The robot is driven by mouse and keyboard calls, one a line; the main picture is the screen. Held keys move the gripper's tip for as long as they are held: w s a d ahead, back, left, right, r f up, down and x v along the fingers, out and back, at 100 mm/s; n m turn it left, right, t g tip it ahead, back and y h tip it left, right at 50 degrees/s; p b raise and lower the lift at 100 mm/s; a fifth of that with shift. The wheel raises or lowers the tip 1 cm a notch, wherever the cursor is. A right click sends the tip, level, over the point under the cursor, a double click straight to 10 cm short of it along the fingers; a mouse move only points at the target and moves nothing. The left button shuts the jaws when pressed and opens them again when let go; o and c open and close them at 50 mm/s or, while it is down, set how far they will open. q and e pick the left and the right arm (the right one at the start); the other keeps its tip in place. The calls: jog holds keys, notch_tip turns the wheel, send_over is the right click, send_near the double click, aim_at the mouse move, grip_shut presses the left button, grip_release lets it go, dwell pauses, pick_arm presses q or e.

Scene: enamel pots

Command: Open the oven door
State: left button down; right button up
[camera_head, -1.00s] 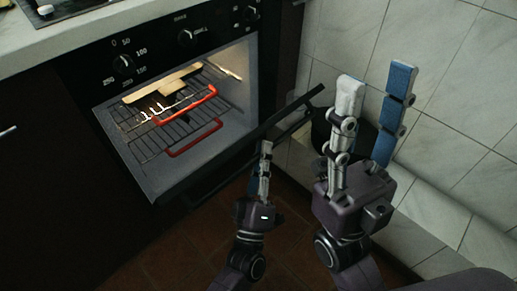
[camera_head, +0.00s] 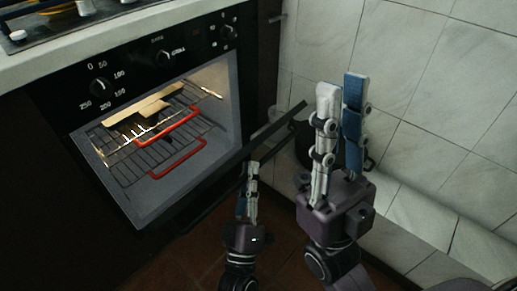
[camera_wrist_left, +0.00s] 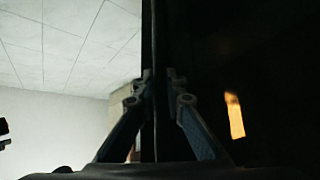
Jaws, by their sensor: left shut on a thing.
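The oven (camera_head: 100,190) is on the left in the head view, with its lit inside exposed. Its dark door (camera_head: 215,180) is swung down and outward, showing as a long slanted bar in front of the opening. My left gripper (camera_head: 254,165) is shut on the door's edge or handle bar; which one I cannot tell. In the left wrist view, the left gripper's fingers (camera_wrist_left: 158,85) close around a thin dark edge. My right gripper (camera_head: 341,90) is raised right of the door, fingers upward, looking open and empty.
Inside the oven are a wire rack (camera_head: 150,150), red handles (camera_head: 178,158) and a pale flat board (camera_head: 130,112). The knob panel (camera_head: 165,57) and hob (camera_head: 60,25) are above. A tiled wall (camera_head: 430,70) and ledge bound the right. A dark pot-like object is partly hidden behind my right gripper.

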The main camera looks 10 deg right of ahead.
jog(key=w+g+y, duration=0.1)
jog(key=w+g, duration=0.1)
jog(key=w, duration=0.2)
jog(key=w+a+f+n+g+y, duration=0.1)
jog(key=w+g, duration=0.1)
jog(key=w, duration=0.3)
jog(key=w+a+n+g+y, duration=0.1)
jog(key=w+g, duration=0.2)
jog(key=w, duration=0.2)
jog(key=shift+a+f, duration=0.25)
jog(key=shift+f, duration=0.15)
grip_shut()
pick_arm(q)
jog(key=shift+a, duration=0.1)
pick_arm(e)
jog(key=n+g+h, duration=0.3)
jog(key=g+h, duration=0.3)
jog(key=g, duration=1)
send_over(271, 130)
jog(key=w+a, duration=0.2)
notch_tip(271, 130, down, 19)
jog(key=shift+d+r, duration=0.1)
jog(key=shift+s+d+f, duration=0.3)
jog(key=shift+f, duration=0.2)
jog(key=shift+s+d+f, duration=0.3)
jog(key=shift+f, duration=0.2)
jog(key=shift+s+d+f, duration=0.3)
jog(key=shift+s+f, duration=0.05)
jog(key=shift+s, duration=0.05)
